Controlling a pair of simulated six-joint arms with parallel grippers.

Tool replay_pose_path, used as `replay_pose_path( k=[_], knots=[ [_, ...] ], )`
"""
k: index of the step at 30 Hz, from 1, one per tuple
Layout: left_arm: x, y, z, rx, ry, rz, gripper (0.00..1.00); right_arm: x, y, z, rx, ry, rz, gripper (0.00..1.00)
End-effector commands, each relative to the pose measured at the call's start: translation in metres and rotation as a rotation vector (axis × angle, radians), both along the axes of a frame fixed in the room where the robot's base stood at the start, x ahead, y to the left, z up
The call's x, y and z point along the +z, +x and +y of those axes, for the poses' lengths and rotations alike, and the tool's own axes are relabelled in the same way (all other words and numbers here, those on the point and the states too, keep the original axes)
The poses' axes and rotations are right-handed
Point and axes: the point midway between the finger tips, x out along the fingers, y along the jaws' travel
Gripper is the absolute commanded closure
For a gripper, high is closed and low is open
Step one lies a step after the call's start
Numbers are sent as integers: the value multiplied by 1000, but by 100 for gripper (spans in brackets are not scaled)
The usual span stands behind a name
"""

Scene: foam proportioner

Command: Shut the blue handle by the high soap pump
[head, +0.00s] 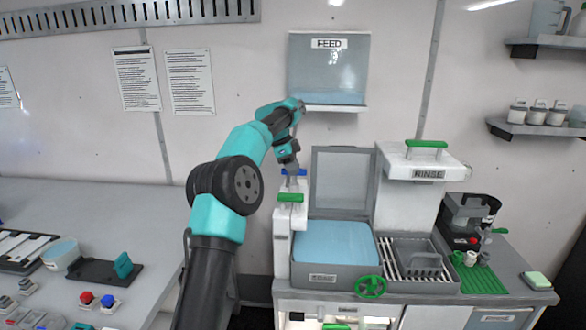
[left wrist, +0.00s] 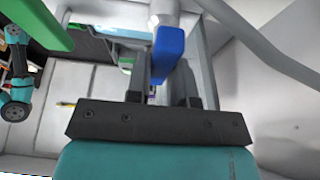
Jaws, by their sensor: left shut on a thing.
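The blue handle (head: 301,172) sits at the top of the white fittings left of the open grey lid. In the left wrist view the blue handle (left wrist: 168,52) reaches down between the two dark fingers. My left gripper (head: 292,171) is over the handle, pointing down, and is shut on it. In the left wrist view the gripper (left wrist: 160,92) shows its fingers on either side of the blue piece; the exact contact is partly hidden. Which part is the soap pump I cannot tell.
A green handle (head: 290,197) sits just below the blue one. The FEED tank (head: 328,70) hangs above on the wall. A basin of blue liquid (head: 335,242) with a raised lid (head: 342,180) stands to the right, beside the RINSE unit (head: 425,165). The left bench (head: 90,205) is clear at the back.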

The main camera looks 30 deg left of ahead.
Motion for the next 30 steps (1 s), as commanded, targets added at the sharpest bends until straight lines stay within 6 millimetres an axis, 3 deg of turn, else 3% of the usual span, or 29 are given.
replay_pose_path(
  k=[8,9,17,25,30],
  knots=[
    [-1,0,0,-1,2,1,100,0,0,0,0,0,0,57],
    [-1,0,0,-1,2,1,77,0,0,0,0,0,0,57],
    [0,0,0,0,1,1,53,0,0,0,0,0,0,57],
    [1,-1,1,1,0,0,53,0,0,0,0,0,0,57],
    [11,-7,13,13,1,-3,53,0,0,0,0,0,0,57]
  ],
)
